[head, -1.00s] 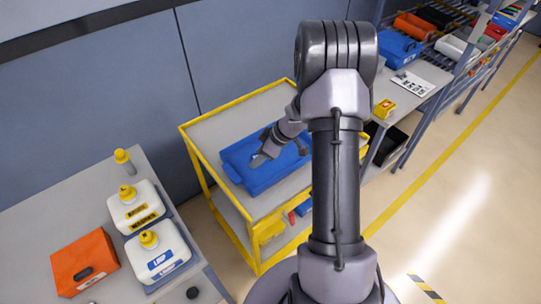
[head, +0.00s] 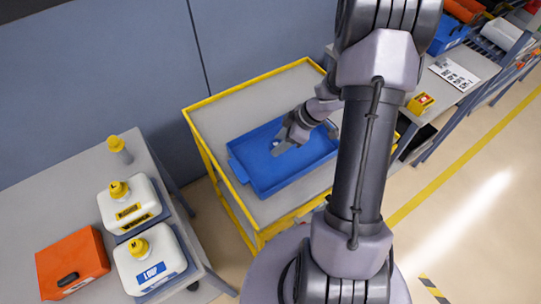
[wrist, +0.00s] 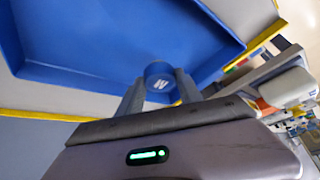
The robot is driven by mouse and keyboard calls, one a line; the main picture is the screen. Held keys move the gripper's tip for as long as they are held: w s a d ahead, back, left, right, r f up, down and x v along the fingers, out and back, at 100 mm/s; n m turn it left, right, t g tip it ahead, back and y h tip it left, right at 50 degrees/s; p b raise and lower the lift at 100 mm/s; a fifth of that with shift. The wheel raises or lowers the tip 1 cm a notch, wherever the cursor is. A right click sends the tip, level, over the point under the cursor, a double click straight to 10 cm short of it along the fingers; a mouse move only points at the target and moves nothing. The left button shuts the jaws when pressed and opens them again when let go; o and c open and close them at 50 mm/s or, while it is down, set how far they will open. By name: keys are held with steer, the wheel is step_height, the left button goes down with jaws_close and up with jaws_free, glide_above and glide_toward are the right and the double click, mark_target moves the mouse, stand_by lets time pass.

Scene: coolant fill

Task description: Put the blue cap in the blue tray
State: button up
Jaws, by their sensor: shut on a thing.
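My gripper (head: 282,146) is over the blue tray (head: 245,178), which sits on top of the yellow-framed cart. In the wrist view, the two fingers (wrist: 160,90) are closed on the round blue cap (wrist: 159,70), which has a white mark on its face. The tray's floor and walls (wrist: 110,75) lie behind the cap in that view. The cap shows as a small spot between the fingers in the head view. I cannot tell how high it is above the tray floor.
The yellow-framed cart (head: 215,110) stands against the grey wall. A bench at left holds two white jugs (head: 128,203) (head: 150,260) with yellow caps, an orange box (head: 72,263) and a yellow-topped bottle (head: 118,150). A yellow-red box (head: 420,103) is on the right-hand bench.

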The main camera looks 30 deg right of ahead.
steer(key=a, duration=0.2)
steer(key=a+b, duration=0.1)
steer(key=shift+w+a+f, duration=0.15)
steer(key=shift+w+f, duration=0.15)
steer(key=shift+w, duration=0.1)
step_height(320, 180, down, 4)
steer(key=b, duration=0.3)
steer(key=shift+r, duration=0.4)
steer(key=o, duration=1.3)
steer(key=shift+f, duration=0.15)
